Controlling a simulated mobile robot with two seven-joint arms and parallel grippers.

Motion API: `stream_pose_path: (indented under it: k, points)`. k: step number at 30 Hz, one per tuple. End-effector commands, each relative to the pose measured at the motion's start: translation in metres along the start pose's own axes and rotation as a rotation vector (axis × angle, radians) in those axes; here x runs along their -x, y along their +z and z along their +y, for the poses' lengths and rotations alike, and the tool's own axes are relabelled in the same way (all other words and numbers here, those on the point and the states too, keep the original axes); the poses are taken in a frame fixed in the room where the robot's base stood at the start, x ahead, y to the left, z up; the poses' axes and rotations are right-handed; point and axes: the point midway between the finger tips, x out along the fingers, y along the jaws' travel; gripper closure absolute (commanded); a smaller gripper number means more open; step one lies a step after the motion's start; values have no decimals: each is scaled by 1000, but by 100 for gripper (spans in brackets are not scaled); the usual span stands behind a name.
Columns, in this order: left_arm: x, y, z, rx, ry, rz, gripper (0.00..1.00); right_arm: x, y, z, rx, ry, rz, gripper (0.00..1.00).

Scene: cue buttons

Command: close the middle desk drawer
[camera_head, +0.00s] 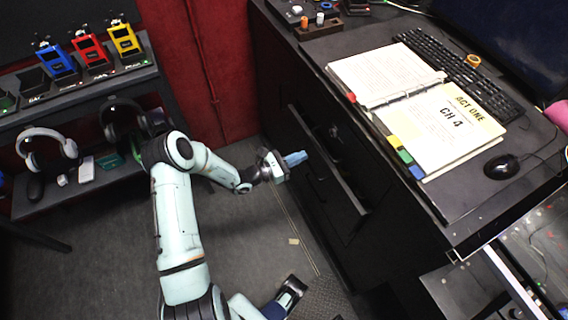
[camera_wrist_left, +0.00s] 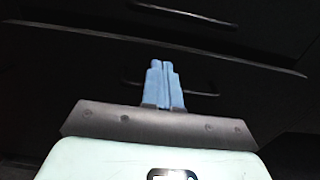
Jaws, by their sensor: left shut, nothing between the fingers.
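The black desk's middle drawer (camera_head: 327,160) is pulled out, its long front edge standing off the cabinet below the desktop. The drawer front also shows in the left wrist view (camera_wrist_left: 260,75), very dark, with a bar handle (camera_wrist_left: 205,94) partly behind the fingers. My left gripper (camera_head: 303,156) is shut and empty, its blue fingers pointing at the outer face of the drawer front. The fingertips (camera_wrist_left: 163,63) overlap the handle area in the wrist view; I cannot tell whether they touch.
The desktop holds an open binder (camera_head: 420,110), a keyboard (camera_head: 465,75) and a mouse (camera_head: 501,166). A shelf with headphones (camera_head: 47,146) stands at left. The grey floor (camera_head: 245,225) before the drawers is mostly clear. Another handle (camera_wrist_left: 185,14) shows above the drawer edge.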

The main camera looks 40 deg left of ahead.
Motion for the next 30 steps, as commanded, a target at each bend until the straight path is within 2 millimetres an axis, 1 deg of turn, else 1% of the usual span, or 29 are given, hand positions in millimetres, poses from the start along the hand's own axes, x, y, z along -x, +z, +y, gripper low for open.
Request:
stream_pose_path:
  k: [1,3,7,10,21,23,27,30]
  points:
    - [-9,-1,0,-1,-2,0,100,-2,-1,0,0,0,2,13]
    - [-19,-1,0,0,-2,-1,100,-3,-1,0,1,-1,4,13]
    - [-30,-1,0,-1,-1,0,100,-4,-2,0,1,-1,6,13]
    - [-34,0,0,-1,0,1,100,-4,-3,0,1,-2,7,13]
    - [-38,0,0,-1,-1,1,100,-5,-3,1,1,-2,8,13]
    - [-45,-1,0,-2,-2,0,100,-6,-4,1,1,-2,9,13]
    - [-70,-1,-1,-3,-3,-1,100,-9,-7,2,1,-2,18,13]
    - [-80,-1,0,-1,-1,0,100,-10,-8,2,1,-2,23,13]
